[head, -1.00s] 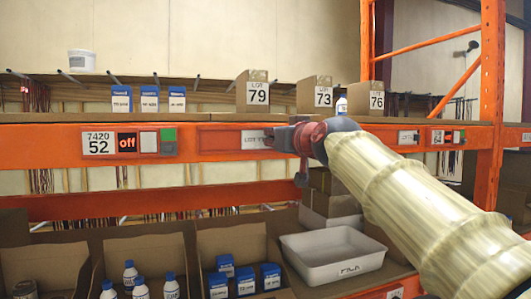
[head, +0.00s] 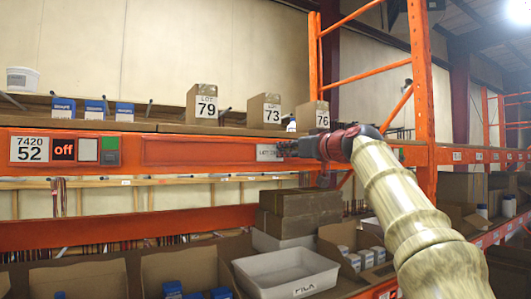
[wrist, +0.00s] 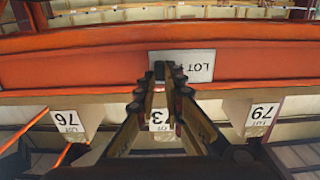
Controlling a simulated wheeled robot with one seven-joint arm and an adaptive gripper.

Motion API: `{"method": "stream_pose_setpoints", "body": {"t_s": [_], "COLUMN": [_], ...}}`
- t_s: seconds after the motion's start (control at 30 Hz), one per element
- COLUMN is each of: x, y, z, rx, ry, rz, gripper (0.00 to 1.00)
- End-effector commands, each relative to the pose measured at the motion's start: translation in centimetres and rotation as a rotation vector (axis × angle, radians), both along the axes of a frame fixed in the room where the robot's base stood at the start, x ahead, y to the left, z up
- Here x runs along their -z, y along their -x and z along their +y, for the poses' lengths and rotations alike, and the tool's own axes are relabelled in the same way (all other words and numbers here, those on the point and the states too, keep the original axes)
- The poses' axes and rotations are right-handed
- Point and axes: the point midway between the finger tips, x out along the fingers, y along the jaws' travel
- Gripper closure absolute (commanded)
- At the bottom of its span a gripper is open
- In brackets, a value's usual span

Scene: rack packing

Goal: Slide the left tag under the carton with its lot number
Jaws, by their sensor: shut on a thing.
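The left tag (head: 268,152) is a white card on the front of the orange beam, below the carton marked 73 (head: 264,110). My gripper (head: 301,148) is shut on its right end. The carton marked 79 (head: 202,104) stands to the left on the shelf above, and the carton marked 76 (head: 313,116) to the right. In the wrist view the tag is nearly in line with carton 73, slightly toward carton 79.
A display plate marked 52 (head: 30,149) and an "off" panel (head: 64,149) sit at the beam's left. A white tray (head: 290,278) and brown boxes (head: 300,203) are below.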

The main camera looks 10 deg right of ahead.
Motion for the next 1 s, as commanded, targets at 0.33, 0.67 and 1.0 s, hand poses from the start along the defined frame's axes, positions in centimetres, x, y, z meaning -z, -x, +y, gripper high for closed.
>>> {"method": "stream_pose_setpoints", "body": {"t_s": [0.33,0.67,1.0], "x": [0.0,0.0,0.0], "y": [-0.8,-0.8,-0.8], "z": [-2.7,-2.8,-2.7], "rx": [0.0,0.0,0.0], "ry": [0.0,0.0,0.0], "rz": [0.001,0.001,0.0], "gripper": [1.0,1.0,0.71]}}
